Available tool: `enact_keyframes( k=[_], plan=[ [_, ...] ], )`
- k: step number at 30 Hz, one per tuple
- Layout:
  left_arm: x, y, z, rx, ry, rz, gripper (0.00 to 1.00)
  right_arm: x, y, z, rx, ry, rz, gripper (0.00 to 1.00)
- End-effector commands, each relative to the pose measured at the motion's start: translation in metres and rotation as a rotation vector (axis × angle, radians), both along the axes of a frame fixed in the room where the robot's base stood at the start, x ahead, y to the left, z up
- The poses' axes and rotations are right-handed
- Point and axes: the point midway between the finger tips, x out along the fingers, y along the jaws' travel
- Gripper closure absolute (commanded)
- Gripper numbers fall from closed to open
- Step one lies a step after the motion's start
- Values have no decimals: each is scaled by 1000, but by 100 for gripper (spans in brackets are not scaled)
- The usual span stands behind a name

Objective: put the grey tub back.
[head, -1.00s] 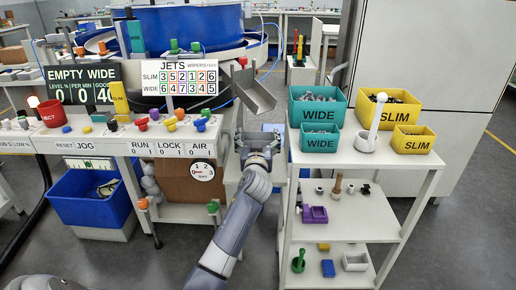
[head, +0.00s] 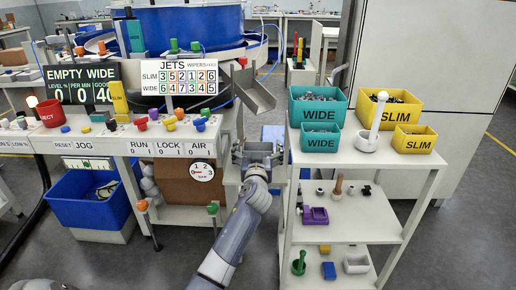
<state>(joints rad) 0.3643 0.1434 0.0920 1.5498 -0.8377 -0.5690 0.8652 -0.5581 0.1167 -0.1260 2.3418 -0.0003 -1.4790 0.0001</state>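My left gripper (head: 257,153) is in the middle of the head view, below the grey chute (head: 254,92) and left of the shelf cart. Its two fingers stand apart, and it looks open. A pale grey surface shows at the fingers, but I cannot tell whether it is a tub or part of the gripper. A small pale grey tub (head: 356,263) stands on the cart's bottom shelf, apart from the gripper. I cannot tell for sure whether it is the grey tub named. My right gripper is not in view.
The white cart (head: 345,172) holds teal WIDE bins (head: 318,115) and yellow SLIM bins (head: 400,108) on top. A purple holder (head: 314,215) is on its middle shelf. The control bench (head: 100,146) stands left of the gripper. A blue bin (head: 88,205) is under it.

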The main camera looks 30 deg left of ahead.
Motion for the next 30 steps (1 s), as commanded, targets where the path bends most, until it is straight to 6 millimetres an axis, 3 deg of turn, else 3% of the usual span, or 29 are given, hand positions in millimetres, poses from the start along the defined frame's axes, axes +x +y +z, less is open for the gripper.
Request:
enact_keyframes(
  k=[14,21,30],
  plan=[
    [0,0,4,1,1,0,0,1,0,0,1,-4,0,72],
    [-35,-23,1,-3,1,-2,0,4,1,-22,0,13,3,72],
    [-84,-52,1,-3,1,-1,0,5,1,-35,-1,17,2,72]
  ],
)
